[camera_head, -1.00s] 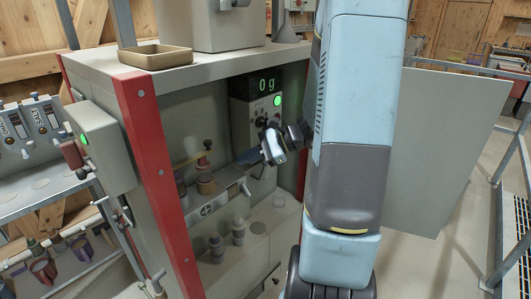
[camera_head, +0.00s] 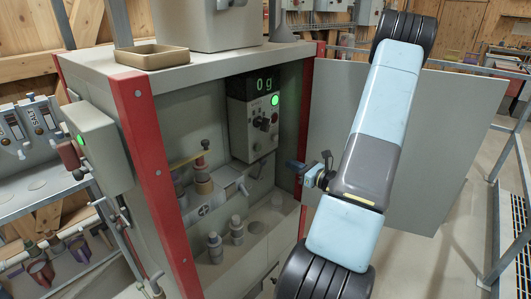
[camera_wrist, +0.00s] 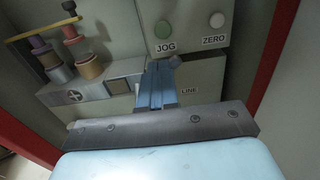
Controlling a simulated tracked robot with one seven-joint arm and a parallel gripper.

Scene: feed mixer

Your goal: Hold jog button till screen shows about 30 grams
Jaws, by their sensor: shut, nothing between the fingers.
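The screen (camera_head: 264,85) reads "0 g" at the top of a grey control box (camera_head: 250,146) inside the open cabinet.
A green lamp (camera_head: 275,100) glows beside the screen, above a dark knob (camera_head: 263,123). Stacked weights or cylinders (camera_head: 203,180) stand left of the box. Red posts (camera_head: 150,150) edge the cabinet opening. An open door panel (camera_head: 440,150) stands to the right.

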